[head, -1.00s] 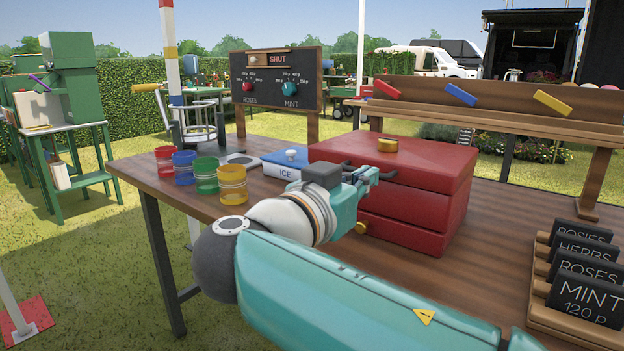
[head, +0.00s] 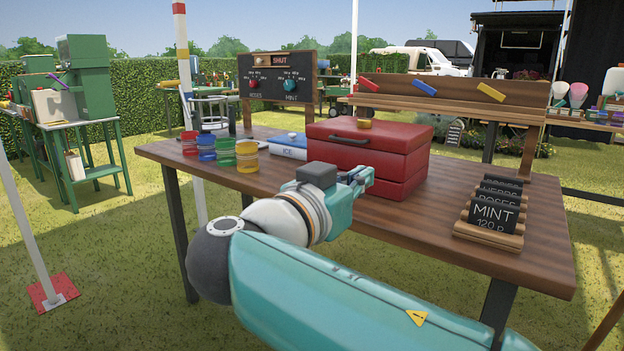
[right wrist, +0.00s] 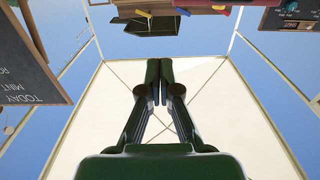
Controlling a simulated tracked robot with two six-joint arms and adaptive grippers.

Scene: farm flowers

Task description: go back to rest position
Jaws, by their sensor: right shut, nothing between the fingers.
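My right gripper (head: 357,179) is at the end of the teal arm in the head view, in front of the red chest (head: 366,153) and over or before the table's front edge; the exact gap is hard to tell. In the right wrist view the fingers of the right gripper (right wrist: 159,82) lie side by side, shut and empty, against a pale canopy. My left gripper is in neither view.
The wooden table (head: 420,218) carries red, blue, green and yellow jars (head: 247,157), a blue ICE box (head: 288,146) and a rack of dark signs (head: 492,214). A dark board reading SHUT (head: 278,80) stands behind. Open grass (head: 110,270) lies at left.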

